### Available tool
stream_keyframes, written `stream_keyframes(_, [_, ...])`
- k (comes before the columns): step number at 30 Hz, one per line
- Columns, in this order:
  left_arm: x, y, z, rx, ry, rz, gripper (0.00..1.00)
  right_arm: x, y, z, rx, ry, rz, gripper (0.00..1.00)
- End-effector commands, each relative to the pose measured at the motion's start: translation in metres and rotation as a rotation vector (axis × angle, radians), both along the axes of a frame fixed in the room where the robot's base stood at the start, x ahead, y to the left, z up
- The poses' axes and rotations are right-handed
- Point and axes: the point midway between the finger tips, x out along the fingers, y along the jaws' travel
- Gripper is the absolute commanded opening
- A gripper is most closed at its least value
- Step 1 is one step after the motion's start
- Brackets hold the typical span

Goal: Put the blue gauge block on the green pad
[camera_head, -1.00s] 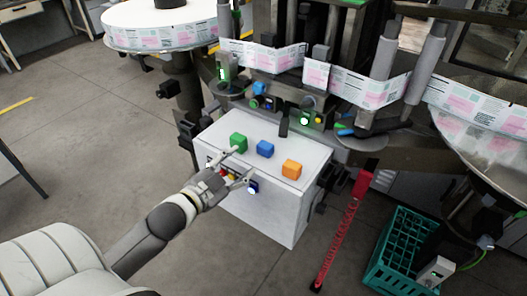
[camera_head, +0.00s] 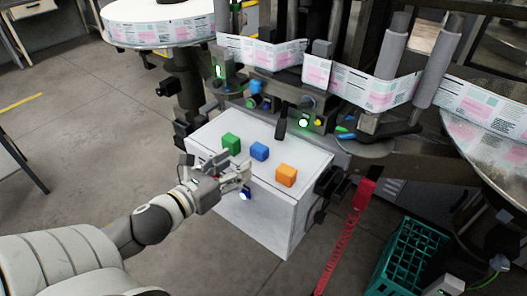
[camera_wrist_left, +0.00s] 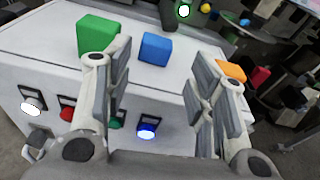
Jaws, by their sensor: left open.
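The blue gauge block (camera_head: 259,151) stands on the white top of a box-shaped cabinet (camera_head: 272,215), between a green block (camera_head: 231,144) and an orange block (camera_head: 286,175). My left gripper (camera_head: 236,166) is open and empty at the cabinet's front edge, short of the blocks. In the left wrist view, the blue block (camera_wrist_left: 155,48) shows beyond and between the open fingers, apart from both. The green block (camera_wrist_left: 98,36) is behind the left finger and the orange block (camera_wrist_left: 232,71) behind the right one. I cannot make out a green pad. My right gripper is not in view.
Coloured buttons, one lit blue (camera_wrist_left: 147,127), line the cabinet's front face below the gripper. The labelling machine with a dark upright post (camera_head: 281,122) stands behind the blocks. A red strap (camera_head: 345,235) hangs at right, near a green crate (camera_head: 408,255).

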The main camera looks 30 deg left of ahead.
Motion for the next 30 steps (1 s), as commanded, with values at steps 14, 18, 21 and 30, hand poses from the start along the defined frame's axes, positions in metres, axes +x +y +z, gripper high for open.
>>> stream_keyframes(14, [0.03,-0.003,-0.002,0.093,-0.012,-0.018,0.51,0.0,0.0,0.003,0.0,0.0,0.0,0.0])
stream_keyframes(18, [0.043,-0.003,-0.005,0.089,-0.011,-0.015,0.51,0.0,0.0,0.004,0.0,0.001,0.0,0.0])
stream_keyframes(21, [0.05,-0.004,-0.007,0.09,-0.01,-0.016,0.51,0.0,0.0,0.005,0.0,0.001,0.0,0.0])
stream_keyframes(30, [0.062,-0.004,-0.008,0.089,-0.01,-0.015,0.51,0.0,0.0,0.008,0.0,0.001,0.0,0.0])
